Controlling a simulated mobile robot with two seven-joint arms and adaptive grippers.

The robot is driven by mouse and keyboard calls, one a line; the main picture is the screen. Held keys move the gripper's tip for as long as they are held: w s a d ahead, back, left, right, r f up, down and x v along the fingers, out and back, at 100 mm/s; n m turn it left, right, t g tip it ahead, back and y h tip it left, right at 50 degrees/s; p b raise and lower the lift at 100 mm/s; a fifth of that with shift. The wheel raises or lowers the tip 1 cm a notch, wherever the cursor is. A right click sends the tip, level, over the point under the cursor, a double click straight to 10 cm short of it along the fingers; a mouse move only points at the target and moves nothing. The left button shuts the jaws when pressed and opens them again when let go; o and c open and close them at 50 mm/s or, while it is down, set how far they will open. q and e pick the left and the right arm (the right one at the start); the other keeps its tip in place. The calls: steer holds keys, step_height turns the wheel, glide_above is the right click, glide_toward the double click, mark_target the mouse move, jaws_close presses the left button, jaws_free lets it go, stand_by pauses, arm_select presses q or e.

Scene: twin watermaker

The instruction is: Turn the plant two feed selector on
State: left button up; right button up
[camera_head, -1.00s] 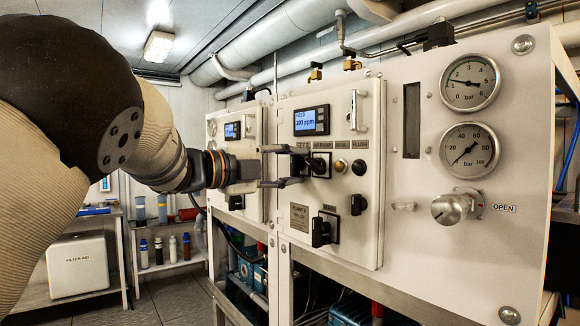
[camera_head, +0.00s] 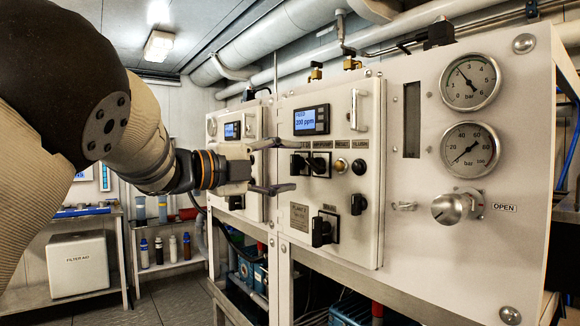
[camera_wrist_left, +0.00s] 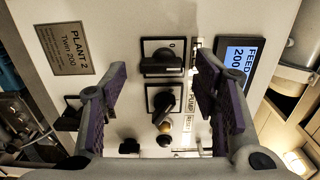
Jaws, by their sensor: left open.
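The plant two panel (camera_head: 345,225) is the nearer white box, with a "PLANT 2" plate (camera_wrist_left: 72,47) in the left wrist view. Its leftmost upper black selector knob (camera_head: 298,163) shows in the wrist view as the upper knob (camera_wrist_left: 161,63), its handle lying along the picture's width; its label is partly hidden by a finger. The pump knob (camera_head: 320,165) sits beside it and below it in the wrist view (camera_wrist_left: 160,101). My left gripper (camera_head: 279,166) is open and empty, its fingers apart on either side of the selector's line, seemingly clear of the knob. My right gripper is not in view.
The display (camera_head: 311,120) reads 200 ppm. Other black knobs (camera_head: 321,232) (camera_head: 358,204) sit lower on the panel. Two gauges (camera_head: 470,81) (camera_head: 470,150) and a silver valve knob (camera_head: 452,208) are at the right. A similar panel (camera_head: 235,128) stands behind my gripper.

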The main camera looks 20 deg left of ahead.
arm_select(q)
steer(key=v, duration=1)
steer(key=shift+s, duration=0.2)
steer(key=shift+a, duration=0.15)
